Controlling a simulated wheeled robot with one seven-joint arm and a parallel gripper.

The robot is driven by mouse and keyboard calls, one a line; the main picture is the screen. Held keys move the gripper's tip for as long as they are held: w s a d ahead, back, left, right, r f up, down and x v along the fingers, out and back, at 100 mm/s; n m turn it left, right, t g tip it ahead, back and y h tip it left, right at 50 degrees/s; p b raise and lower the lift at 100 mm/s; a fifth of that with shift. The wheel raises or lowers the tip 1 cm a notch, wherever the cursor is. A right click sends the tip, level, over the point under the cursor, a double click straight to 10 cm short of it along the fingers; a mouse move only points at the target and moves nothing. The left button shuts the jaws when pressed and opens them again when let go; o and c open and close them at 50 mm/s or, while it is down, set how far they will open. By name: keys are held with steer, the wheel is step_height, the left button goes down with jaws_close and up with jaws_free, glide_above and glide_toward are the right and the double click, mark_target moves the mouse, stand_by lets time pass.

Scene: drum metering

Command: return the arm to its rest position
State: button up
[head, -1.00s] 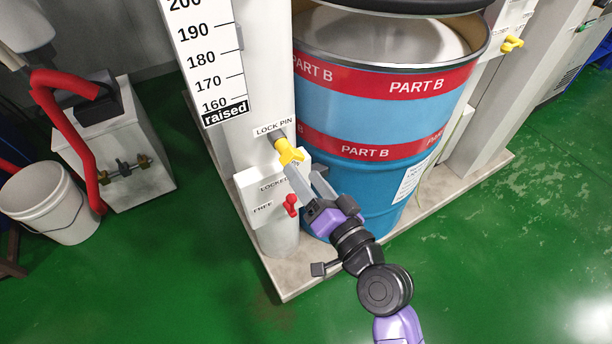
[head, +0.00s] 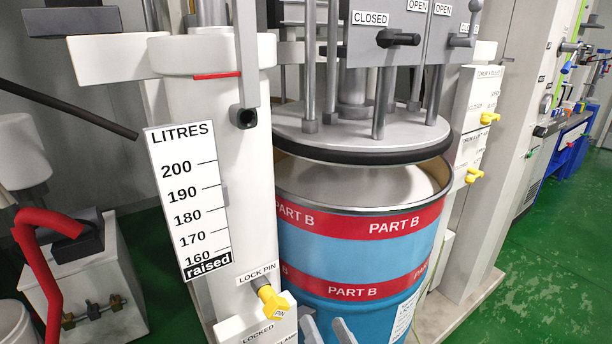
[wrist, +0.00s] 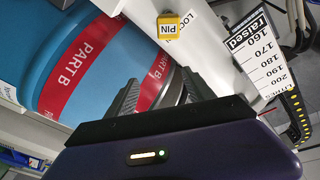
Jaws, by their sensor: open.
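My gripper (head: 325,328) shows only by its two fingertips at the bottom edge of the head view, in front of the blue drum (head: 350,258). The rest of my arm is out of that view. In the wrist view my gripper (wrist: 160,92) is open, with nothing between its fingers. The yellow lock pin (head: 272,302) is on the white post, up and left of the fingertips in the head view. It also shows in the wrist view (wrist: 168,26), beyond the fingertips and apart from them.
The litres scale (head: 188,205) is on the white post beside the drum. A round plate with a black rim (head: 362,150) hangs over the open drum. A red hose (head: 38,275) stands at left. Green floor (head: 545,275) is clear at right.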

steer(key=s+d+n+g+h+p, duration=0.1)
steer(key=s+d, duration=0.4)
steer(key=s, duration=0.6)
steer(key=s+d+g+h+p, duration=0.1)
steer(key=s+d+h, duration=0.2)
steer(key=s, duration=0.9)
steer(key=s+d+n+h+p, duration=0.1)
steer(key=s+d+h, duration=0.2)
steer(key=s+d, duration=0.5)
steer(key=s, duration=0.4)
steer(key=shift+d+f+n+g, duration=0.25)
steer(key=shift+f+n+g, duration=0.05)
steer(key=shift+f+g, duration=0.1)
